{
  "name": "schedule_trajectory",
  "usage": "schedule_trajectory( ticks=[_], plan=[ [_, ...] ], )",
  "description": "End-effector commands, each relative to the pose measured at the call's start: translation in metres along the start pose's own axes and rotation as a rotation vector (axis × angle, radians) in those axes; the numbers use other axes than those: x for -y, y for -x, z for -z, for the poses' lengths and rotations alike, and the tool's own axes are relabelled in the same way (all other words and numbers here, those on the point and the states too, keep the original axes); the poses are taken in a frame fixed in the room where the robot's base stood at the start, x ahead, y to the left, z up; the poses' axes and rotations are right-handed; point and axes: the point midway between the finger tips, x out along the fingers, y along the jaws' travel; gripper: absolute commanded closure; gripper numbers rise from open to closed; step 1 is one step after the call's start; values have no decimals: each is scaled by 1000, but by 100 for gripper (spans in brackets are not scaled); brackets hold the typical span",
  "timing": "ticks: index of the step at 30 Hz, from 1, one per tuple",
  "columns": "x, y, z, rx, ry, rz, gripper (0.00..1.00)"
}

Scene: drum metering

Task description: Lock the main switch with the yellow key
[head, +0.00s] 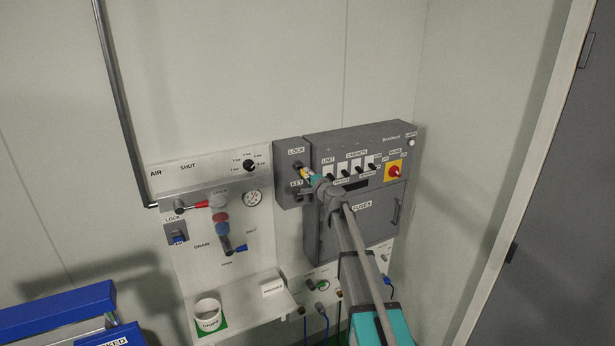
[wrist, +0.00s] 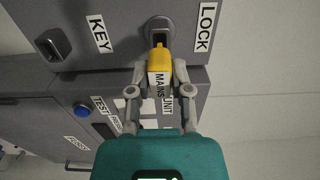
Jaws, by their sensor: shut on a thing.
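The yellow key (wrist: 158,62) is held between the fingertips of my gripper (wrist: 158,74) in the wrist view, with a white tag reading MAINS. Its tip is at the round lock (wrist: 160,27) beside the LOCK label; how far it is in cannot be told. In the head view my gripper (head: 316,183) is at the grey lock box (head: 285,160), on the left of the switch cabinet. The main switch (head: 394,172) is a red knob on a yellow plate at the cabinet's upper right. The KEY holder (wrist: 50,45) shows at upper left in the wrist view.
The FUSES door (head: 345,225) is below the switches. To the left are the air panel (head: 225,250) with red and blue valve handles, a gauge (head: 252,198) and a shelf with a white cup (head: 207,314). A blue rack (head: 60,310) stands lower left.

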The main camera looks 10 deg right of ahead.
Motion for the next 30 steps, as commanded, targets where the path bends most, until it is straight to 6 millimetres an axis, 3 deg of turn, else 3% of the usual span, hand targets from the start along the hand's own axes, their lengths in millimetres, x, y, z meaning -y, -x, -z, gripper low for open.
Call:
schedule_trajectory(
  ticks=[30],
  plan=[
    [0,-18,0,0,0,0,100]
  ],
)
